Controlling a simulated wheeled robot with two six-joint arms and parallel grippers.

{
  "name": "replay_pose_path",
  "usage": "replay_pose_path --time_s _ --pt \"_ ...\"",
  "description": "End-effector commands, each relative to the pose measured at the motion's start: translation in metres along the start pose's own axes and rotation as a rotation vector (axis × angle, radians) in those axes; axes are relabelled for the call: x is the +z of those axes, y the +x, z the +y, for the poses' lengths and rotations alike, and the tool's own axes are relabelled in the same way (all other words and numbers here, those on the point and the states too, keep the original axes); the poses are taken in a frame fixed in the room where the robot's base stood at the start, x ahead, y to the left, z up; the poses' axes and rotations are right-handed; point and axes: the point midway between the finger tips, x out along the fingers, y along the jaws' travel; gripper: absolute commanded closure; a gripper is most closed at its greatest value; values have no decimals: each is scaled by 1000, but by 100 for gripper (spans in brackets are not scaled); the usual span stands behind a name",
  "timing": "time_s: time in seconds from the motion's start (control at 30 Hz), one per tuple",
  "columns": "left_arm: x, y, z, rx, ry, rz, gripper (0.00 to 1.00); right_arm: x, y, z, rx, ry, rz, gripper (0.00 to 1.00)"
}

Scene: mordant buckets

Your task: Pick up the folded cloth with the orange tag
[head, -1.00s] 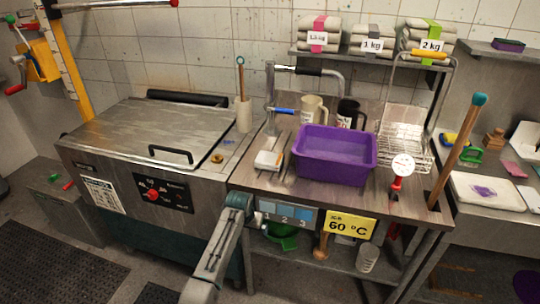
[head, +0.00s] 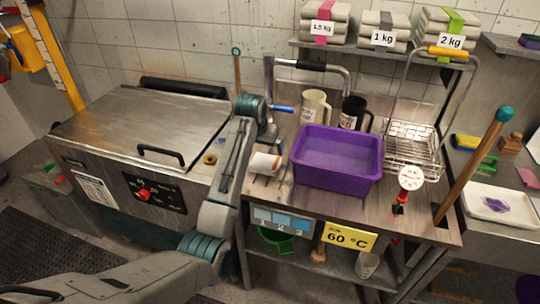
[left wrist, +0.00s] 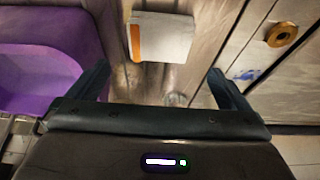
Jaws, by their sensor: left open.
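The folded cloth (head: 265,163) is a small white block on the metal counter, left of the purple tub (head: 335,160). In the left wrist view the cloth (left wrist: 163,38) shows an orange tag (left wrist: 135,42) along its left edge. My left gripper (left wrist: 158,68) is open and empty, with its two dark fingers spread wider than the cloth. The cloth lies beyond the fingertips, between their lines, and looks apart from them. In the head view the left arm reaches over the counter and its gripper (head: 268,136) is just behind the cloth, partly hidden by its own wrist.
A steel lidded vat (head: 135,125) is to the left. A dial thermometer (head: 409,178) and wire basket (head: 410,145) are right of the tub.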

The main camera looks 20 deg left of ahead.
Motion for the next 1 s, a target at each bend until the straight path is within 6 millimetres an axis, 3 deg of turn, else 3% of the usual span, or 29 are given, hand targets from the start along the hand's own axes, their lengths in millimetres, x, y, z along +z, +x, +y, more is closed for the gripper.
replay_pose_path --time_s 0.17,0.5,0.77,1.0 --pt "0 13 0 0 0 -4 0 -4 -5 0 -1 1 3 64" --pt "0 56 0 0 0 -1 0 29 -18 -10 -12 3 -39 64" --pt "3 82 -1 0 0 -5 0 10 -37 -9 -13 4 -19 64" --pt "3 106 -1 0 0 0 0 3 -40 -3 -6 2 -9 64"
